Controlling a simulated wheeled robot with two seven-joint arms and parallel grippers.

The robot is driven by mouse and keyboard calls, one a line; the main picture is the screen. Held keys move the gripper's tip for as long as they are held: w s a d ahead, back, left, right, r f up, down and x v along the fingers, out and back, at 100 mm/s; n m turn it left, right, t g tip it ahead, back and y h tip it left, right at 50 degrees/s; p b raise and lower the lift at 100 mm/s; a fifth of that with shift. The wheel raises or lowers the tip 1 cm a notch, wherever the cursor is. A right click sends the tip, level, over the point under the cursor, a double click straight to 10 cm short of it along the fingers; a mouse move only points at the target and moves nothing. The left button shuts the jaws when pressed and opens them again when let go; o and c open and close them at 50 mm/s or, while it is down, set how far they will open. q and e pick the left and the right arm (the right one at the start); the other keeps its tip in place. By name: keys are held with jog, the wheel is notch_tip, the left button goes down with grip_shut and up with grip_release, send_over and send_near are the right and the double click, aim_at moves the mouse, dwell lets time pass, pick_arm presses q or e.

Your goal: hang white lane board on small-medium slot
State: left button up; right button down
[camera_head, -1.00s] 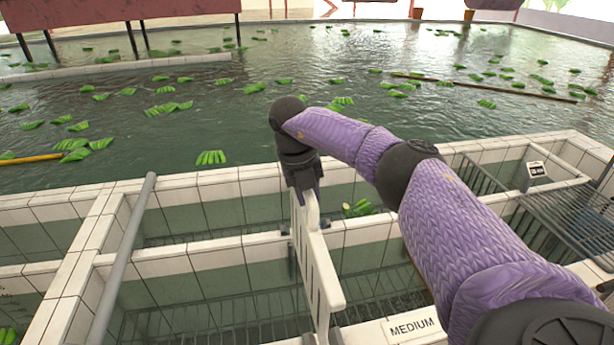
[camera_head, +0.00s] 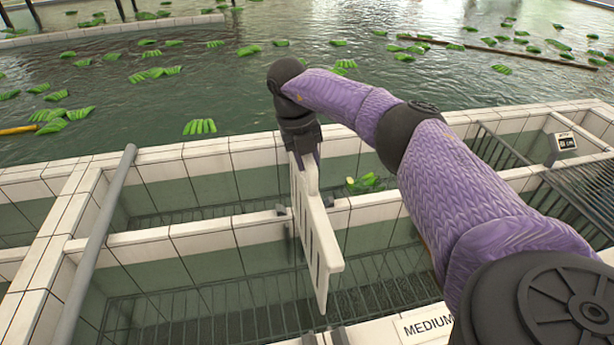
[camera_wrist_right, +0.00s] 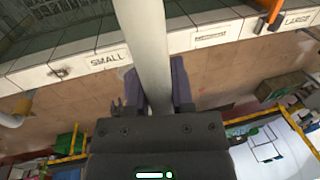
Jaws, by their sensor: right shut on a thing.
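The white lane board (camera_head: 318,240) is a flat slotted panel. My right gripper (camera_head: 303,150) is shut on its upper far end, and the board hangs down toward me, tilted. In the right wrist view the board (camera_wrist_right: 150,50) runs up from between the purple fingers (camera_wrist_right: 150,92). In the head view it crosses the middle tiled wall (camera_head: 210,232) between small dark brackets (camera_head: 281,209); contact cannot be told. Dark uprights (camera_head: 340,336) stand at the near wall below the board's lower end. The wrist view shows a SMALL label (camera_wrist_right: 105,59) on the wall beside the board. My left gripper is out of view.
A grey pipe (camera_head: 100,240) slants across the tiled walls at left. Metal grates (camera_head: 190,312) line the lanes. Open water with banana bunches (camera_head: 200,127) lies beyond.

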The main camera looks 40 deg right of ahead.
notch_tip(320, 180, down, 3)
jog(key=shift+w+r+b, duration=0.1)
jog(key=shift+r+b, duration=0.05)
jog(key=shift+b, duration=0.7)
jog(key=b, duration=2.6)
send_near(307, 251)
jog(key=d+f, duration=0.1)
jog(key=f, duration=0.4)
jog(key=w+d+f, duration=0.1)
jog(key=f, duration=0.4)
jog(key=d+f, duration=0.2)
jog(key=f, duration=0.3)
jog(key=shift+w, duration=0.35)
pick_arm(q)
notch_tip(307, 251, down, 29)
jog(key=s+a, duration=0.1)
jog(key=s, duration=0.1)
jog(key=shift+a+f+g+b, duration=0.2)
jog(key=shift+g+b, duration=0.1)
jog(key=shift+b, duration=0.1)
pick_arm(e)
jog(key=shift+f, duration=0.75)
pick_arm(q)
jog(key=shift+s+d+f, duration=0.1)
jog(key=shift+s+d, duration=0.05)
pick_arm(e)
jog(key=shift+f, duration=0.3)
grip_release()
